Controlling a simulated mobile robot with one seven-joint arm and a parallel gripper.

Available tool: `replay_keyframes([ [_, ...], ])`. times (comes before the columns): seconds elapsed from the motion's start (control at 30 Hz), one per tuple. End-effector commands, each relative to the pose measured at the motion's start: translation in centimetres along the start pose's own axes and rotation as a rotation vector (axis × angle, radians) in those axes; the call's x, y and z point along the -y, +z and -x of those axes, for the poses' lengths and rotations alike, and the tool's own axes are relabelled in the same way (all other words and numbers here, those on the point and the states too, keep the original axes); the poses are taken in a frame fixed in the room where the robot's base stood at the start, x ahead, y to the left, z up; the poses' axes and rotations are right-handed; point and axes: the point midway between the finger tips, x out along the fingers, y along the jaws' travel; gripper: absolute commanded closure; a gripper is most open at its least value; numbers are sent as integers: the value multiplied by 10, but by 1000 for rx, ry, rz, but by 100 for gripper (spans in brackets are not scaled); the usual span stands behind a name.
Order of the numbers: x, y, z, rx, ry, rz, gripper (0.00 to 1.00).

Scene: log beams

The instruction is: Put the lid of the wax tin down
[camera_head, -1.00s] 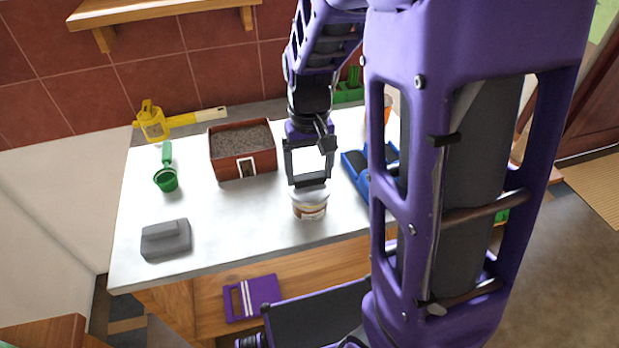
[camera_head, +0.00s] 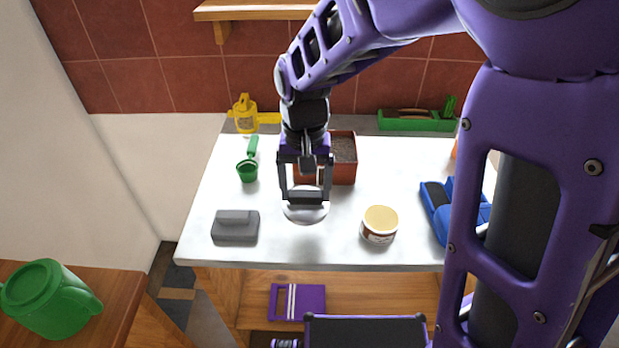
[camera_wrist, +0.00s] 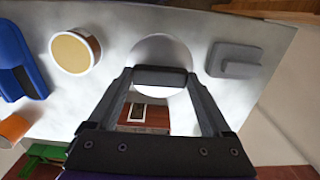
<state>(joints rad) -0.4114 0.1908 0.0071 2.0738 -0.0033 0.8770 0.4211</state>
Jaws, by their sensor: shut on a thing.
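The wax tin (camera_head: 380,225) stands open on the white table top, its pale yellow wax showing; it is also at the upper left of the wrist view (camera_wrist: 75,52). My gripper (camera_head: 305,197) is shut on the tin's round silver-white lid (camera_head: 306,213), to the left of the tin. In the wrist view the lid (camera_wrist: 160,48) shows beyond my fingertips (camera_wrist: 160,76), between the tin and a grey block. The lid looks apart from the tin. I cannot tell whether it touches the table.
The grey block (camera_head: 235,227) lies left of the lid. A soil-filled planter (camera_head: 342,172) stands behind my gripper, with a green scoop (camera_head: 247,171) to its left. A blue object (camera_head: 440,205) is at the right. Bare white table (camera_head: 330,245) lies in front.

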Motion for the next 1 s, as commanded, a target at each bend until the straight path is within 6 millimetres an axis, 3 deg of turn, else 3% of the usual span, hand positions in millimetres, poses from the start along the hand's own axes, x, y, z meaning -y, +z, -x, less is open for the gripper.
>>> replay_keyframes([
  [0.13, 0, 1, -32, 5, 2, 0, 69],
  [0.37, 0, 0, -51, 2, 1, 0, 69],
  [0.6, -1, 1, -82, 3, 1, 0, 69],
  [0.97, -1, 0, -87, 0, 0, 0, 69],
  [1.0, -1, 0, -87, 0, 0, 0, 15],
])
